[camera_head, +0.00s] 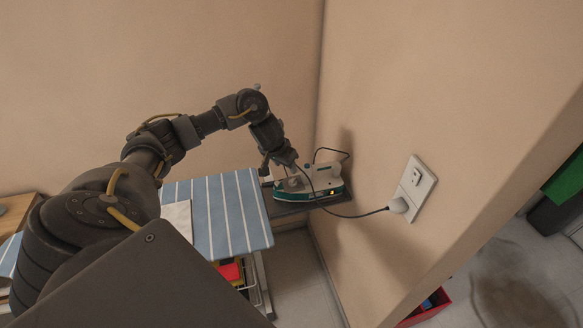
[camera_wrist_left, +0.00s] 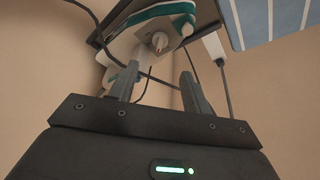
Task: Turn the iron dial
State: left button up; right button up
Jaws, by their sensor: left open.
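The white and green iron (camera_head: 327,184) rests on a dark plate at the end of the ironing board, beside the wall corner. My left gripper (camera_head: 285,168) is at the iron's near left side, pointing down towards it. My right gripper is not in view.
The blue striped ironing board (camera_head: 232,215) extends to the left of the iron. A black cord runs from the iron to a plug in the wall socket (camera_head: 414,186). Walls stand close behind and to the right. A red box (camera_head: 428,310) is on the floor.

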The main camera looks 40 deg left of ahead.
aim_at(293, 179)
pick_arm(q)
jog(key=x, duration=1)
jog(key=shift+w+f, duration=0.15)
jog(key=shift+f, duration=0.1)
jog(key=shift+c, duration=0.4)
jog(key=c, duration=0.9)
